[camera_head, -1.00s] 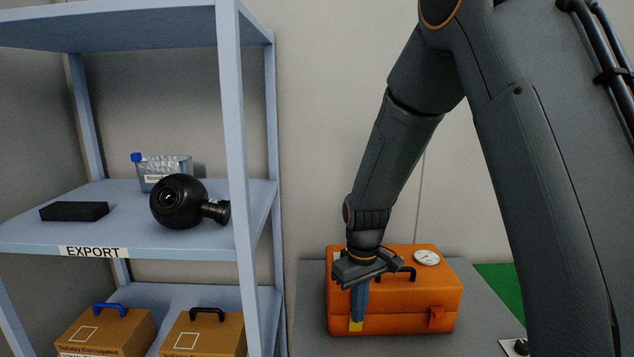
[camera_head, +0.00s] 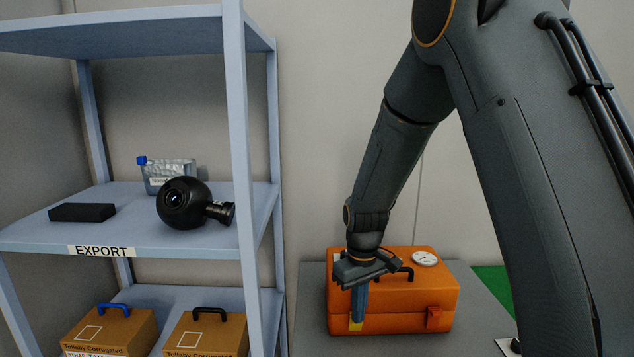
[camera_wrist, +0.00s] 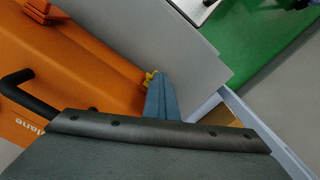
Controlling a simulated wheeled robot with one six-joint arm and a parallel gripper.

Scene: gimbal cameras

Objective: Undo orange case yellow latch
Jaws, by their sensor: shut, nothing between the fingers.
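The orange case (camera_head: 400,290) stands on a grey table, with a black handle and a round white gauge on top. Its yellow latch (camera_head: 355,325) is on the front face at the left; an orange latch (camera_head: 433,317) is at the right. My gripper (camera_head: 357,318) points down in front of the case, its blue fingers shut and their tips at the yellow latch. In the wrist view the fingers (camera_wrist: 160,98) lie together beside the case (camera_wrist: 75,70), with a bit of the yellow latch (camera_wrist: 150,77) showing past them. Contact with the latch cannot be told.
The grey table (camera_head: 308,310) has bare room left of the case. A blue-grey shelf unit (camera_head: 240,150) stands at the left, holding a black round device (camera_head: 183,203), a black box (camera_head: 82,212), a clear container (camera_head: 168,172) and cardboard boxes (camera_head: 205,335). Green floor shows at the right.

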